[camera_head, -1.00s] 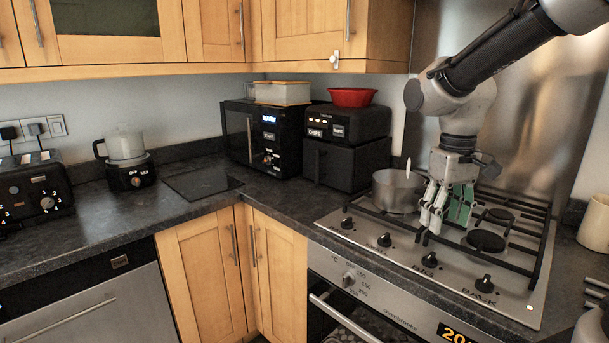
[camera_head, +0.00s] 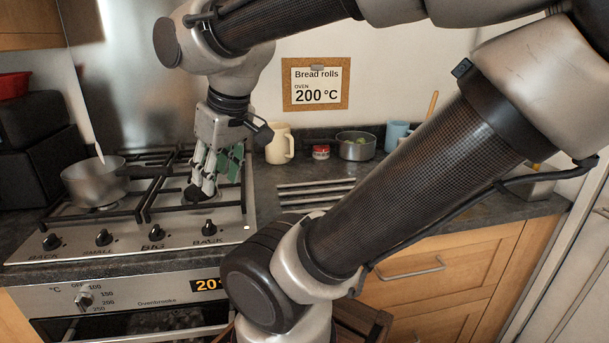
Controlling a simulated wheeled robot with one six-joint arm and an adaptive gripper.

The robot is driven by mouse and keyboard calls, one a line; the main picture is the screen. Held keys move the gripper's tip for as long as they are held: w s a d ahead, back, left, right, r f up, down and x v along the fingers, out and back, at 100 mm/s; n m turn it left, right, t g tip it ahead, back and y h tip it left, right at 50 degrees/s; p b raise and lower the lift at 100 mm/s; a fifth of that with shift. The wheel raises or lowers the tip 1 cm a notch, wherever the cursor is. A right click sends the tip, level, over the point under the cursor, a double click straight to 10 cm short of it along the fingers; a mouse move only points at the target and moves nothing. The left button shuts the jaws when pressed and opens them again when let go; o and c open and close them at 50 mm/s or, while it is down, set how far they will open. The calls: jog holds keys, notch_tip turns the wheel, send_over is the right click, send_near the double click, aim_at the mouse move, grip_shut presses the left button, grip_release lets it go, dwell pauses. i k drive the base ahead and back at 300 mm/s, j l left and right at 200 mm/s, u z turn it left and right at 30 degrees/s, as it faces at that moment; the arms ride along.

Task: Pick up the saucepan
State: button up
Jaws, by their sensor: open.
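A grey metal saucepan (camera_head: 90,187) sits upright on the left side of the hob (camera_head: 130,233). Its dark handle (camera_head: 146,172) points right, and a pale, thin stick-like thing rises from the pan. My gripper (camera_head: 213,178) points down over the right part of the hob, to the right of the handle's end. It is open, with nothing seen between its fingers. The gap between the fingers and the handle is hard to judge. A second grey pan (camera_head: 356,150) with something green inside stands on the back counter, well right of my gripper.
A cream jug (camera_head: 279,146), a red tin (camera_head: 320,152) and blue cups (camera_head: 397,135) stand along the back counter. Black appliances (camera_head: 40,165) stand left of the hob. Metal bars (camera_head: 316,190) lie on the counter right of it. My arm crosses the right foreground.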

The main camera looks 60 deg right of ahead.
aim_at(102, 180)
jog(key=j+z, duration=0.15)
jog(key=z, duration=0.35)
jog(key=j+z, duration=0.15)
jog(key=z, duration=0.35)
jog(key=k+j+z, duration=0.1)
jog(key=z, duration=0.4)
jog(key=k+j+z, duration=0.1)
jog(key=z, duration=0.4)
jog(key=k+z, duration=0.1)
jog(key=z, duration=0.4)
jog(key=j+u, duration=0.1)
jog(key=u, duration=0.35)
jog(key=k+j+u, duration=0.1)
jog(key=u, duration=0.35)
jog(key=j+u, duration=0.15)
jog(key=u, duration=0.3)
jog(key=l+u, duration=0.15)
jog(key=u, duration=0.15)
jog(key=l+u, duration=0.15)
jog(key=u, duration=0.15)
jog(key=j+z, duration=0.2)
jog(key=z, duration=0.25)
jog(key=j+z, duration=0.2)
jog(key=z, duration=0.25)
